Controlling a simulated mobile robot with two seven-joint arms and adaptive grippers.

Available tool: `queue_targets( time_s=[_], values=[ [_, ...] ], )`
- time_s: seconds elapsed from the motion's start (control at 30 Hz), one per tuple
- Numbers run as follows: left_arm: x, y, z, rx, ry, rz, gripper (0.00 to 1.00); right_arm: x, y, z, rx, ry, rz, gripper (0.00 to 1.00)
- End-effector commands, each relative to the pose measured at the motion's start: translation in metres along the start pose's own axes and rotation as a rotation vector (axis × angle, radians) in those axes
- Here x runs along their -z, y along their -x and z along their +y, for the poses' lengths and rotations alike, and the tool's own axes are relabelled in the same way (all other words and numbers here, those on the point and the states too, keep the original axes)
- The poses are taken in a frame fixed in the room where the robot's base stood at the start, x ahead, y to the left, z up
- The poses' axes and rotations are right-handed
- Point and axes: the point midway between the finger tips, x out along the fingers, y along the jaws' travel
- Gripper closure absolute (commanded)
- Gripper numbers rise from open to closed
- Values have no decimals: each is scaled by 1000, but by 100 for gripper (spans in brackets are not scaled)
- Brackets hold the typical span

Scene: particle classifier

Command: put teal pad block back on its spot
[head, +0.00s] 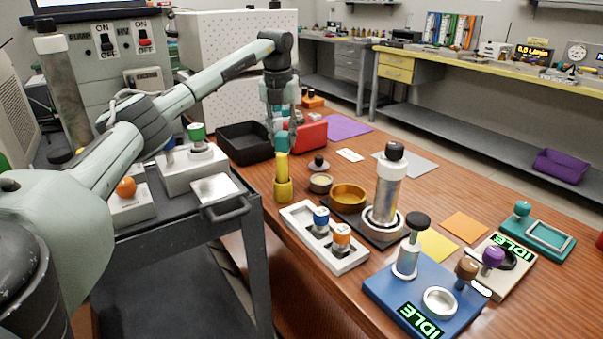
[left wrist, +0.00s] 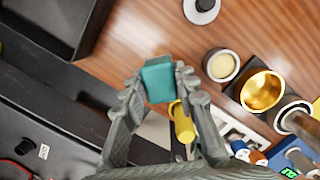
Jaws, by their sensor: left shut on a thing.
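The teal pad block (left wrist: 158,82) is between the fingertips of my left gripper (left wrist: 160,76) in the left wrist view, and the gripper is shut on it. In the head view my left gripper (head: 276,122) points down near the table's left edge, between the black tray and the red box, and the teal block (head: 281,140) shows partly at its fingers. Whether the block touches the table is hard to tell. A teal plate (head: 566,252) with a pale-framed rectangle and a teal knob lies at the far right of the table. My right gripper is out of view.
A black tray (head: 243,128) and a red box (head: 312,134) flank the gripper. A yellow holder (head: 283,189), gold bowl (head: 348,194) and tall metal cylinder (head: 391,180) stand nearer. A dark cart (head: 165,240) is at left.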

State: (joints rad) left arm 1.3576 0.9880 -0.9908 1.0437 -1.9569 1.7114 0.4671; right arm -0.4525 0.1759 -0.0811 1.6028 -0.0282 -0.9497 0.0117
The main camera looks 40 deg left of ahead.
Motion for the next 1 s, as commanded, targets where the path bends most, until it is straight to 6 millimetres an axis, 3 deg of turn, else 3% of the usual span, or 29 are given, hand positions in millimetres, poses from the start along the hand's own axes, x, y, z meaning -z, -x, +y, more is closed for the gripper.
queue_targets(
  time_s=[0.13,0.37,0.6,0.97,1.0],
  values=[
    [6,-29,0,-2,-1,3,99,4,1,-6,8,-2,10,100],
    [8,-49,0,0,-1,1,99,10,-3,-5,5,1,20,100],
    [14,-79,-1,0,-2,2,99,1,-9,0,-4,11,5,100],
    [14,-84,-1,1,-2,0,99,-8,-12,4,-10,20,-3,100],
    [14,-85,-1,1,-2,0,70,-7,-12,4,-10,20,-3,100]
  ],
)
